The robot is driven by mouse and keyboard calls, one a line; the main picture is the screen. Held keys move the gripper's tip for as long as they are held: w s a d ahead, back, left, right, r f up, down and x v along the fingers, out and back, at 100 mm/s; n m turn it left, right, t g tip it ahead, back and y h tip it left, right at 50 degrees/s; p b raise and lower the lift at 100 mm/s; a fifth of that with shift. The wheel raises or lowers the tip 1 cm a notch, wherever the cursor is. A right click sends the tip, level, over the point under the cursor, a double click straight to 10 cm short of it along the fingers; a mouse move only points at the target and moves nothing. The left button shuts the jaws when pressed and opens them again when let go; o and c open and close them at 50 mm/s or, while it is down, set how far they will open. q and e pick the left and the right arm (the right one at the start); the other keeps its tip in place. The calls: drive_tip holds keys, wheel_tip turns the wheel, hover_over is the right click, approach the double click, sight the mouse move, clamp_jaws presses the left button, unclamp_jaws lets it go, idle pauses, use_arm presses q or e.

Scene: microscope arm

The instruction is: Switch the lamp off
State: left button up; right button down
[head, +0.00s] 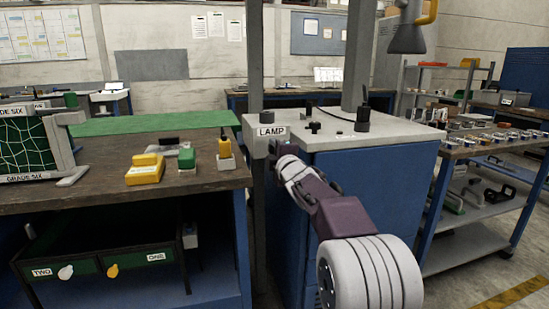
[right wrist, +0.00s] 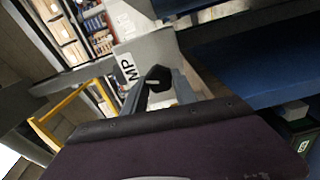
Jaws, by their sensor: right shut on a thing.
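A white sign reading LAMP (head: 271,131) is on a grey box at the left front corner of the blue cabinet. Part of the sign also shows in the right wrist view (right wrist: 127,67). A black knob (right wrist: 158,76) sits beside the sign on the grey box. My right gripper (head: 284,149) is at the box just below the sign. In the right wrist view its fingers (right wrist: 158,88) are shut on the black knob, one on each side. The knob is mostly hidden by the gripper in the head view. My left gripper is not in view.
The blue cabinet (head: 372,190) has a grey top with small black fittings. A dark workbench (head: 100,197) on the left holds a yellow case (head: 145,170) and a netted frame. A shelf cart (head: 480,242) stands right. A grey cone-shaped head (head: 408,38) hangs upper right.

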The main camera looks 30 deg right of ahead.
drive_tip(key=shift+f+n+b, duration=0.15)
drive_tip(key=shift+n+b, duration=0.65)
drive_tip(key=shift+n, duration=1.1)
drive_tip(key=c, duration=1)
unclamp_jaws()
drive_tip(key=v, duration=0.9)
